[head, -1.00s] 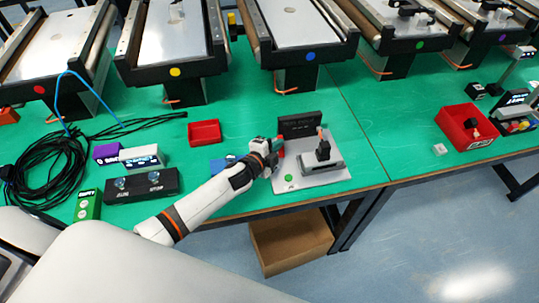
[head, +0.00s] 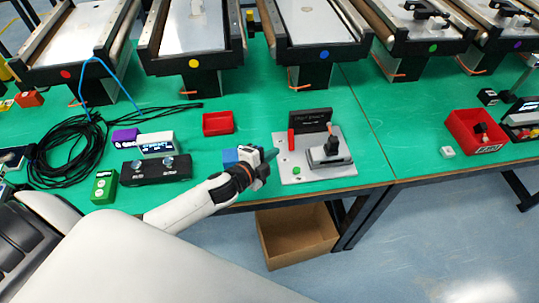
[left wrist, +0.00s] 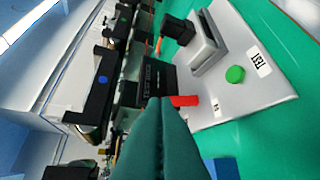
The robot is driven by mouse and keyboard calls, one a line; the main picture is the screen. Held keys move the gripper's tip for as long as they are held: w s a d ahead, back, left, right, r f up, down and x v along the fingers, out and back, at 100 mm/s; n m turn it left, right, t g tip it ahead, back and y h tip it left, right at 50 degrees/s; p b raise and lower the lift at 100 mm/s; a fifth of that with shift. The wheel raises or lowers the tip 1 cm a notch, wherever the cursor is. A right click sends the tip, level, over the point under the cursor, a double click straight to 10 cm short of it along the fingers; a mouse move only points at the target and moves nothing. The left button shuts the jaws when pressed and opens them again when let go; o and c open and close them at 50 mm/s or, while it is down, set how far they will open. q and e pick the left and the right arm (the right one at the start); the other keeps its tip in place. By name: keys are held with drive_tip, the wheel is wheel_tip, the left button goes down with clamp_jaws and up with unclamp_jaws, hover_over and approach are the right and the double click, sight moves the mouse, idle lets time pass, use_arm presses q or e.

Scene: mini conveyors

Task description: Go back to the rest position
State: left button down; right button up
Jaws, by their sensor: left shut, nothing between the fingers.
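My left gripper (head: 268,160) is over the green table, just left of the grey test station plate (head: 318,177). Its fingers are shut with nothing between them; in the left wrist view the closed dark green fingertips (left wrist: 160,120) point toward the station. The station carries a green button (head: 296,170), a red upright piece (head: 291,139), a black sign (head: 310,119) and a grey fixture with a black block (head: 331,146). The gripper appears apart from the plate. My right gripper is not in view.
A blue object (head: 231,157) lies behind my left gripper. A red tray (head: 217,123), a black button box (head: 155,170), a green box (head: 104,187) and coiled black cables (head: 65,150) stand to the left. Conveyors (head: 195,30) line the back. A cardboard box (head: 292,235) sits below the table.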

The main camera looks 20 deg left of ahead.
use_arm(q)
drive_tip(key=s+n+g+y, duration=0.3)
drive_tip(key=s+n+g, duration=1.05)
drive_tip(key=s, duration=1.15)
wheel_tip(320, 180, down, 26)
drive_tip(key=n+t+b, duration=0.1)
drive_tip(key=n, duration=0.1)
drive_tip(key=s+a+f+b, duration=0.1)
drive_tip(key=s+a+f, duration=0.1)
drive_tip(key=s+f, duration=1.5)
drive_tip(key=shift+s+f+g+y, duration=0.3)
drive_tip(key=shift+f+g, duration=0.15)
drive_tip(key=shift+f, duration=0.15)
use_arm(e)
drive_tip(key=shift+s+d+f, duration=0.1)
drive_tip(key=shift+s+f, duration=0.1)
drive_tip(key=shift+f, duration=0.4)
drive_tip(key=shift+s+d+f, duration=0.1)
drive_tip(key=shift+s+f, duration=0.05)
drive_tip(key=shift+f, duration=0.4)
use_arm(q)
drive_tip(key=shift+m, duration=0.25)
